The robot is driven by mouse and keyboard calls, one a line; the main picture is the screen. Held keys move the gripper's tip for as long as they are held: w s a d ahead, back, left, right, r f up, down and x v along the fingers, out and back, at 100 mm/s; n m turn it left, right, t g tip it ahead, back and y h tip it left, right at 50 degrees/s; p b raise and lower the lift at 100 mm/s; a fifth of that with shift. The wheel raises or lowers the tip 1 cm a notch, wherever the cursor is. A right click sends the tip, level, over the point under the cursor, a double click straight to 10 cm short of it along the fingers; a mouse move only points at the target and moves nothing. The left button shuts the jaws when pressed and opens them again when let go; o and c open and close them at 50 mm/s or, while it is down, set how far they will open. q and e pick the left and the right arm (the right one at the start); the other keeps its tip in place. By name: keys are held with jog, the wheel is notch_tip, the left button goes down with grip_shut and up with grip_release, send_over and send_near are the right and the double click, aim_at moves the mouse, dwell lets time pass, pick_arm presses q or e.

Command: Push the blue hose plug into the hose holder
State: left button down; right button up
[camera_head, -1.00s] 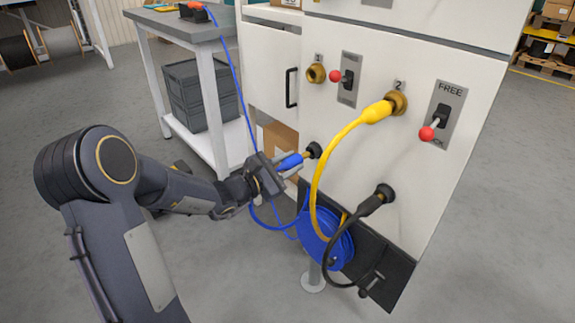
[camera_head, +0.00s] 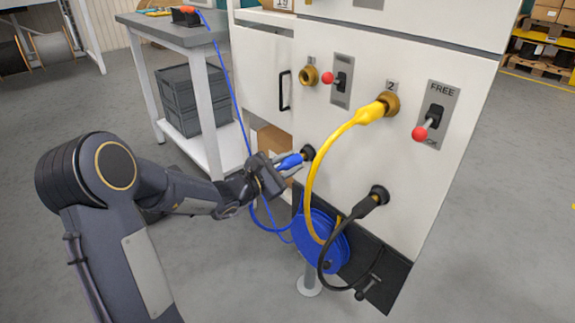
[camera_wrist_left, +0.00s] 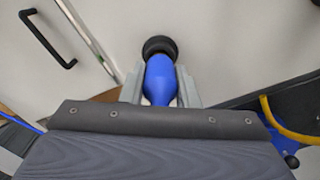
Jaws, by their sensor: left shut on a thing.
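The blue hose plug (camera_head: 290,161) is held in my left gripper (camera_head: 279,167), low at the left part of the white cabinet front. Its front end points at the black round hose holder (camera_head: 308,152) on the panel. In the left wrist view the plug (camera_wrist_left: 160,80) lies between the two grey fingers, in line with the black holder (camera_wrist_left: 159,46), and its front end meets the holder's ring. How deep the tip sits inside is hidden. The blue hose (camera_head: 257,212) hangs below the gripper. My right gripper is not in view.
A yellow hose (camera_head: 330,148) arches from brass port 2 (camera_head: 388,104) close to the right. A black plug (camera_head: 366,205) sits in another holder. A blue reel (camera_head: 318,240) hangs below. A workbench (camera_head: 170,28) stands at left; brass port 1 (camera_head: 308,75) is empty.

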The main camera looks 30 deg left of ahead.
pick_arm(q)
jog(key=shift+w, duration=0.15)
jog(key=c, duration=1)
grip_release()
